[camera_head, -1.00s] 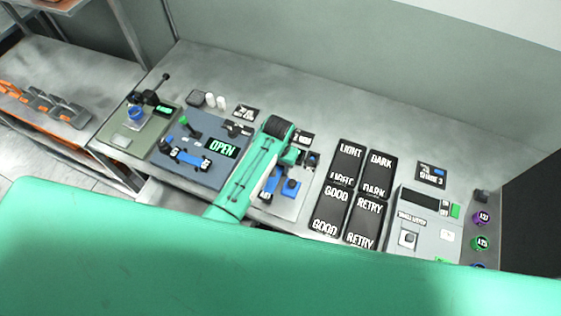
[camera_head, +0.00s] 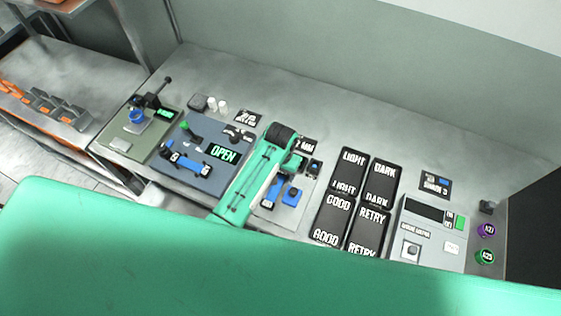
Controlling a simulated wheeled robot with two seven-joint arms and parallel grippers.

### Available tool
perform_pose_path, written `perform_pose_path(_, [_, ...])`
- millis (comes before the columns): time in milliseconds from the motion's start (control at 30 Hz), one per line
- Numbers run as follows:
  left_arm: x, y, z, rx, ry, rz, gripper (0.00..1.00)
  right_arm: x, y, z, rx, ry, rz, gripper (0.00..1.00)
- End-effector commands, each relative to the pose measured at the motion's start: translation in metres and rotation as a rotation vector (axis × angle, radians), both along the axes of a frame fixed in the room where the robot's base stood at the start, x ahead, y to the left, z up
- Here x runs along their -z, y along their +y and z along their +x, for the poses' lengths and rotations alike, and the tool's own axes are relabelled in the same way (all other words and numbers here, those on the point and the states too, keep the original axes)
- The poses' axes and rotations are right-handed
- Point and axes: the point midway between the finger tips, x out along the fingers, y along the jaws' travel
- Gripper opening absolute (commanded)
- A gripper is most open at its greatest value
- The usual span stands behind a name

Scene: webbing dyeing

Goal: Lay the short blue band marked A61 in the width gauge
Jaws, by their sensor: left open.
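My left arm's green link reaches over the bench, and my left gripper (camera_head: 301,163) is at its far end, small and partly hidden, its jaws open. Just below it is a light plate (camera_head: 287,214) with a blue block (camera_head: 293,195), which looks like the width gauge. A short blue piece with a white label (camera_head: 268,197) lies by the plate's left side, partly behind my arm; its mark is too small to read. Another blue band with dark, labelled ends (camera_head: 187,163) lies on the blue-grey device reading OPEN (camera_head: 208,184). My right gripper is out of view.
Black trays (camera_head: 331,217) marked LIGHT, DARK, GOOD and RETRY stand right of the plate. A grey control box (camera_head: 433,243) and coloured rolls (camera_head: 485,230) are farther right. A green-grey device (camera_head: 120,146) stands left.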

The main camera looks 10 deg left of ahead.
Motion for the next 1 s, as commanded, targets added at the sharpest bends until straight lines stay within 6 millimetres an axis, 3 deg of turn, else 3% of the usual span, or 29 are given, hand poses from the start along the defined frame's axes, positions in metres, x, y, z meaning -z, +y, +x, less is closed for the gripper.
perform_pose_path(300, [-0.061,0.0,0.001,0.0,-0.006,-0.001,0.63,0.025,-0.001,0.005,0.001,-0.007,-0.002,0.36])
perform_pose_path(500, [-0.09,0.0,0.001,0.0,-0.004,-0.001,0.63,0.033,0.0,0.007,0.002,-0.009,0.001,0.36])
perform_pose_path(1000, [-0.1,0.0,0.0,0.0,0.0,0.0,0.63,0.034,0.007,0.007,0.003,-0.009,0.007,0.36])
